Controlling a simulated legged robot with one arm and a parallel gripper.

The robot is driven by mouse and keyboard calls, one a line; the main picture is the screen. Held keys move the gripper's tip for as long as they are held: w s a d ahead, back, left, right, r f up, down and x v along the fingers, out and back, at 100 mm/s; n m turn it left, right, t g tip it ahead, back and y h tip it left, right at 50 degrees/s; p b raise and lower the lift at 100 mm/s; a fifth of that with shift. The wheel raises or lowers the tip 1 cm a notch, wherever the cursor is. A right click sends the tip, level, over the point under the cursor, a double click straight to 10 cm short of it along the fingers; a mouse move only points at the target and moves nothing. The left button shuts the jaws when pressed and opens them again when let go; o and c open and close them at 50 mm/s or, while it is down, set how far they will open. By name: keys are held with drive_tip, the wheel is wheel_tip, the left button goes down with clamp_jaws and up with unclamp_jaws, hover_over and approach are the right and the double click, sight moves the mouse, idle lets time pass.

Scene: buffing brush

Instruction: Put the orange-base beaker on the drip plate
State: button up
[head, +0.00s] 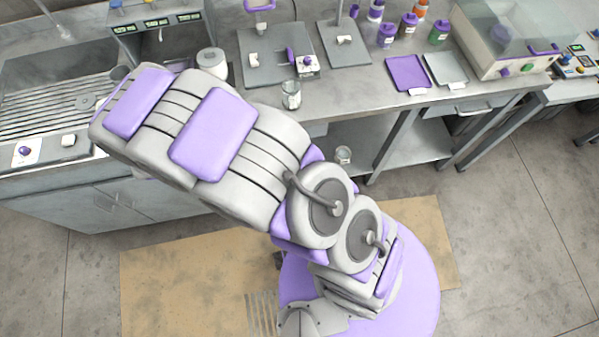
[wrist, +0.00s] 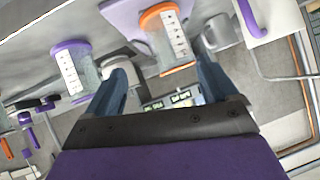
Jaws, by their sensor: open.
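In the wrist view a clear beaker (wrist: 170,38) with orange at both ends and a white marked label lies ahead, between the lines of my fingers. My gripper (wrist: 160,72) is open, with its two blue-grey fingers apart and nothing seen held. A similar beaker with purple ends (wrist: 72,70) is to the left. The orange-ended beaker cannot be picked out in the head view, where my arm covers much of the scene. A purple tray (head: 408,73) and a grey tray (head: 446,68) lie on the counter; I cannot tell which, if either, is the drip plate.
A glass jar (head: 291,94) stands near the counter's front edge. Another jar (head: 343,155) is on the lower shelf. Several bottles (head: 410,25) and a clear-lidded box (head: 505,40) stand at the back right. A ribbed sink (head: 45,105) is at left.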

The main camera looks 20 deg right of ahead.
drive_tip(key=s+d+r+n+g+y, duration=0.1)
drive_tip(key=s+d+r+g+y, duration=0.1)
drive_tip(key=s+d+r+g, duration=0.75)
drive_tip(key=s+d+r+g+h, duration=0.1)
drive_tip(key=s+d+r, duration=0.3)
drive_tip(key=s+d, duration=0.8)
drive_tip(key=s+d+r+g+h, duration=0.2)
drive_tip(key=s+d+r, duration=0.2)
drive_tip(key=s+d, duration=0.8)
drive_tip(key=s, duration=0.3)
drive_tip(key=shift+s+d+r+n+g, duration=0.2)
drive_tip(key=shift+s+r+n+g, duration=0.1)
drive_tip(key=shift+g, duration=0.05)
